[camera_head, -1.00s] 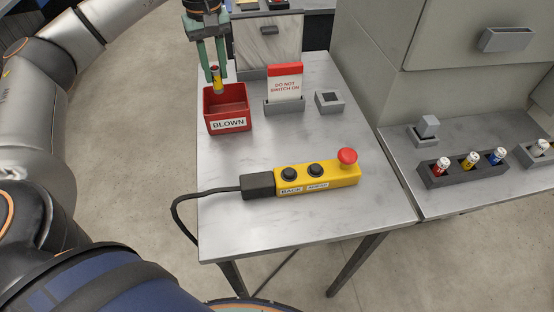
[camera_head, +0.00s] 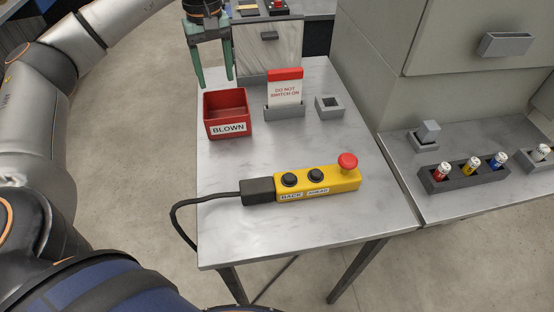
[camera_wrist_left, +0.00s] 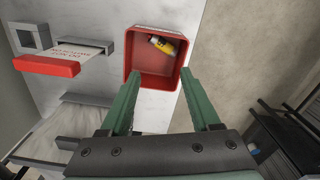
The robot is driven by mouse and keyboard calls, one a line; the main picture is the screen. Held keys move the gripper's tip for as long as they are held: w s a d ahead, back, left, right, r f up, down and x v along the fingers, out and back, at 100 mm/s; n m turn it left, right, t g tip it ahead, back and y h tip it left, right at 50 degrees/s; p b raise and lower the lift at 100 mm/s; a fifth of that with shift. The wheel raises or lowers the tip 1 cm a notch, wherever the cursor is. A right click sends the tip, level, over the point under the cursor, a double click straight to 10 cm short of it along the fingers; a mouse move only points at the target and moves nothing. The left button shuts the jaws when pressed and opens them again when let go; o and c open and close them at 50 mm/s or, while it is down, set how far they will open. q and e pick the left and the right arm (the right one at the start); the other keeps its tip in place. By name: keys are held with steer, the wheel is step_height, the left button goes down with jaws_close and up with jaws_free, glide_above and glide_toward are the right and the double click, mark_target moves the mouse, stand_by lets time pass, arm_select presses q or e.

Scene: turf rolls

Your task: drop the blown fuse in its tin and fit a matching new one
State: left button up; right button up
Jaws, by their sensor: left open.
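The red tin (camera_head: 228,112) labelled BLOWN stands at the table's left edge. In the left wrist view the blown fuse (camera_wrist_left: 163,44), yellow banded, lies inside the tin (camera_wrist_left: 133,60) by its wall. My left gripper (camera_head: 214,84) is open and empty above and behind the tin; its two green fingers (camera_wrist_left: 168,118) are spread apart in the wrist view. New fuses stand in a dark rack on the right bench: red (camera_head: 441,171), yellow (camera_head: 471,165) and blue (camera_head: 497,160). A white-topped fuse (camera_head: 541,152) sits in a separate grey holder. My right gripper is not in view.
A yellow control box (camera_head: 318,182) with a red button and a cable lies mid-table. A DO NOT SWITCH ON card (camera_head: 285,90) stands in a grey holder beside a small grey square socket (camera_head: 329,106). A grey cabinet (camera_head: 470,40) rises behind the right bench.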

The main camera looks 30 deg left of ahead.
arm_select(q)
step_height(320, 180, up, 12)
steer(key=p, duration=0.3)
steer(key=shift+f, duration=0.1)
stand_by(0.3)
